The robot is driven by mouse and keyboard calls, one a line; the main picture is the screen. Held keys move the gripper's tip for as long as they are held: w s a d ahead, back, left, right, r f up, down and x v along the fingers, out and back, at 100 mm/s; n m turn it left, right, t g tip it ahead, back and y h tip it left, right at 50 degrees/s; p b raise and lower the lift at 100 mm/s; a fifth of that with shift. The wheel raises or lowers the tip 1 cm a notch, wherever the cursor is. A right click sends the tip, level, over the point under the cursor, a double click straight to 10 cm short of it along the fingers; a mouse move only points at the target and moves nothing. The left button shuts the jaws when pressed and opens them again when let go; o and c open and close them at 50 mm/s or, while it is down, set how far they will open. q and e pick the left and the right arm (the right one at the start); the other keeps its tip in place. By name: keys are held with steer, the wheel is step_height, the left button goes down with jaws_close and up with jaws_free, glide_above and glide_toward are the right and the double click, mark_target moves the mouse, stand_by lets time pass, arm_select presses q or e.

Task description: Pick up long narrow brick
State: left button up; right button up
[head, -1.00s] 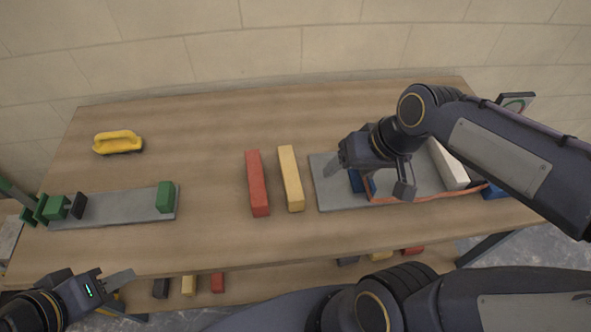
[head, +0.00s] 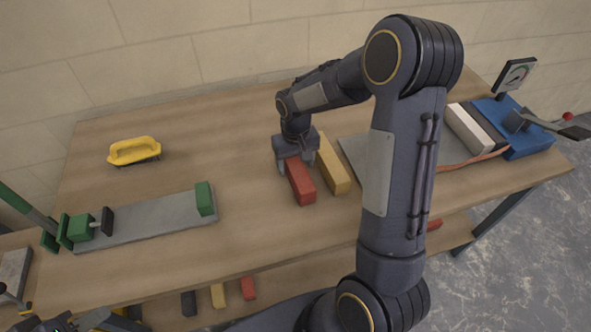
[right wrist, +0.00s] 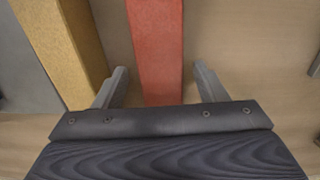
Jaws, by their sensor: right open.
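A long narrow red brick (head: 301,183) lies on the wooden table, with a long narrow yellow brick (head: 333,166) close on its right. My right gripper (head: 295,165) is over the far end of the red brick. In the right wrist view, its open fingers (right wrist: 160,78) stand on either side of the red brick (right wrist: 155,45), with a gap on both sides. The yellow brick (right wrist: 62,45) lies just outside the left finger there. My left gripper (head: 95,319) is low at the bottom left, partly cut off, and its jaws are unclear.
A yellow-handled tool (head: 134,151) lies at the back left. A grey plate with green clamp blocks (head: 150,222) is at the front left. A grey board (head: 360,150), a white block (head: 468,128) and a blue device with a gauge (head: 520,135) are on the right. Several small bricks lie on a lower shelf.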

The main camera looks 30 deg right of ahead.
mark_target(296, 165)
steer(key=shift+f, duration=1.5)
steer(key=shift+r, duration=0.15)
jaws_close()
